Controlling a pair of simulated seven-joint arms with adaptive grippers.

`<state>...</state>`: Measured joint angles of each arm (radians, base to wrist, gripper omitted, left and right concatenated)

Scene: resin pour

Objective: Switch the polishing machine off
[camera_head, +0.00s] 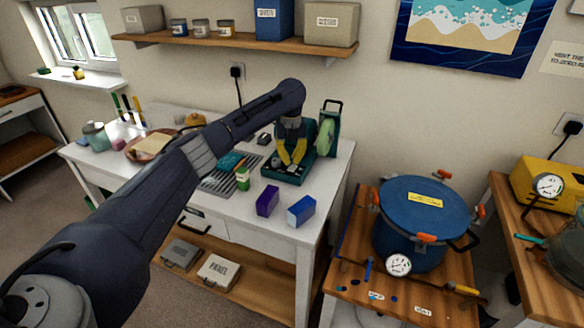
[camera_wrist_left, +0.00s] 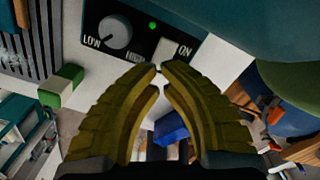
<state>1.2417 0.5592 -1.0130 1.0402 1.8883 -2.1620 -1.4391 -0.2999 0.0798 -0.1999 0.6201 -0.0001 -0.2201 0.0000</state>
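The polishing machine, a teal unit with a base (camera_head: 284,178) and a green disc (camera_head: 327,136), stands at the table's right back. In the left wrist view its dark control panel (camera_wrist_left: 135,33) has a grey LOW-HIGH knob (camera_wrist_left: 116,32), a small light (camera_wrist_left: 152,25) and a pale switch (camera_wrist_left: 164,50) beside the word ON. The switch's rocker position is too small to tell. My left gripper (camera_head: 291,166) has yellow fingers pointing down over the base. In the wrist view its fingertips (camera_wrist_left: 159,68) are together, empty, just beside the switch; contact cannot be told. My right gripper is not in view.
A purple box (camera_head: 267,201) and a blue box (camera_head: 301,210) stand on the white table near its right front. A small green-and-white block (camera_head: 242,178) is left of the machine. A blue pressure pot (camera_head: 424,225) stands on the wooden stand at right.

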